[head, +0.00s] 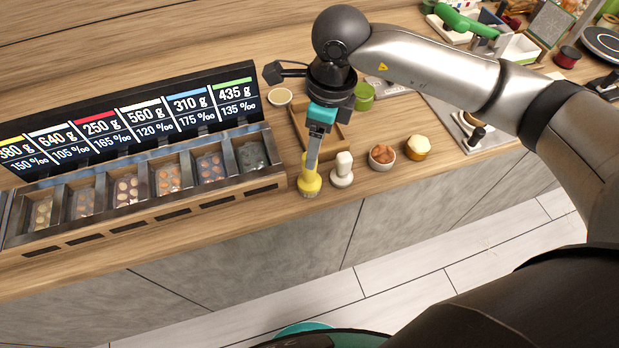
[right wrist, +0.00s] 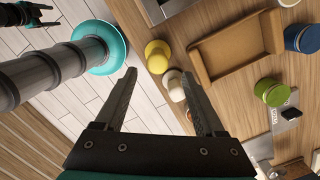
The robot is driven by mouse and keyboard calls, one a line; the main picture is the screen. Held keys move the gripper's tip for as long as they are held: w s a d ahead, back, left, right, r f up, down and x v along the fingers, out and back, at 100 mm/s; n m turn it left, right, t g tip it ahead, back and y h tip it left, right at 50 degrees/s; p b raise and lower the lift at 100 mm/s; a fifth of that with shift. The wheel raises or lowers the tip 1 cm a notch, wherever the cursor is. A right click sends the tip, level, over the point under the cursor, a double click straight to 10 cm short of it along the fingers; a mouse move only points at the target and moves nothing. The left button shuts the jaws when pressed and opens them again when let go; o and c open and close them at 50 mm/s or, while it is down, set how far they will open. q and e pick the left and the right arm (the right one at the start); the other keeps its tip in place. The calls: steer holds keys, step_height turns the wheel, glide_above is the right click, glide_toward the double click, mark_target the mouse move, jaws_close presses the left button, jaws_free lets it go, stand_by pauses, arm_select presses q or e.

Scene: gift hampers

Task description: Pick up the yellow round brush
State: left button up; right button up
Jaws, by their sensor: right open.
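The yellow round brush (head: 309,184) stands on the wooden counter near its front edge, to the left of a white brush (head: 342,170). My right gripper (head: 312,164) is directly above the yellow brush in the head view, pointing down. In the right wrist view the yellow brush (right wrist: 158,56) shows just beyond the fingertips, between their lines, and the right gripper (right wrist: 160,76) is open and empty. In that view part of what looks like my left gripper (right wrist: 38,14) shows small at the top left edge; its jaws are too small to judge.
A rack of compartments (head: 60,238) with a weight board stands left.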

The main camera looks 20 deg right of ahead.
mark_target(309, 174)
steer(key=f, duration=0.3)
steer(key=a+f, duration=0.1)
steer(key=f, duration=0.4)
steer(key=shift+w+a+f, duration=0.15)
steer(key=shift+f, duration=0.25)
steer(key=shift+c, duration=0.2)
jaws_close()
